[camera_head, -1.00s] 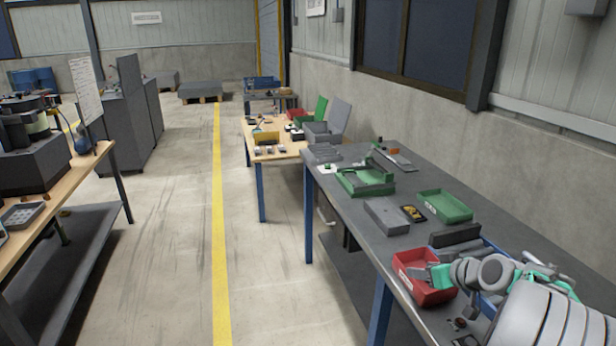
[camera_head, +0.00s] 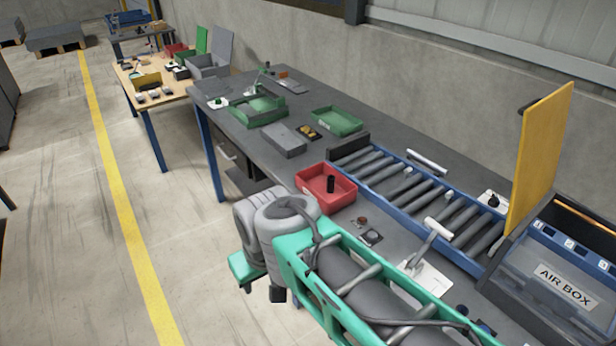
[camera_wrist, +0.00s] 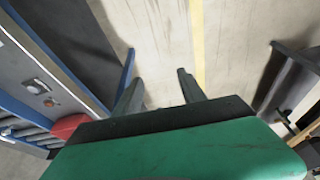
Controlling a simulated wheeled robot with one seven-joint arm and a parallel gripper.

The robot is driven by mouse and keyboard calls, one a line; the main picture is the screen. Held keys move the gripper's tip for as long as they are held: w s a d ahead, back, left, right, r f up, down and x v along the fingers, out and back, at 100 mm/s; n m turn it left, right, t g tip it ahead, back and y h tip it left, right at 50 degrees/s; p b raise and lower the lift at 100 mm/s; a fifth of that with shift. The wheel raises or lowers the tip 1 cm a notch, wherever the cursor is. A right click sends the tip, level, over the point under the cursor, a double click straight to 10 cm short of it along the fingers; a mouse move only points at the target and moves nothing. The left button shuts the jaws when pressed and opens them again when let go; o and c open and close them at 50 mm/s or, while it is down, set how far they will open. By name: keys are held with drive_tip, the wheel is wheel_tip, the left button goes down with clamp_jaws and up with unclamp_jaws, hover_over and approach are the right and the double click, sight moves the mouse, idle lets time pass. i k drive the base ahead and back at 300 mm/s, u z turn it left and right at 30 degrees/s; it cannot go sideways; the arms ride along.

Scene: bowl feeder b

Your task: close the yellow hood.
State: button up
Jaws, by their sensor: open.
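The yellow hood (camera_head: 540,155) is a flat panel standing upright, raised over the grey and blue box marked AIR BOX (camera_head: 565,285), at the right of the head view. The box front is partly cut off by the picture's right edge. My gripper shows in the wrist view (camera_wrist: 160,82) with its two dark fingers apart and nothing between them. It hangs over the floor beside the bench's front edge, well to the left of the hood. In the head view my own arm mostly hides it. The hood is not in the wrist view.
The grey bench (camera_head: 232,122) carries a red bin (camera_head: 343,196), green trays (camera_head: 338,122) and a blue roller conveyor (camera_head: 390,185) leading to the box. A white lever (camera_head: 437,230) stands up in front of the conveyor.

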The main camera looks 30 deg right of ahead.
sight(544, 121)
drive_tip(key=u, duration=0.35)
drive_tip(key=i, duration=0.95)
drive_tip(key=z, duration=1.2)
drive_tip(key=k, duration=0.25)
drive_tip(key=z, duration=0.4)
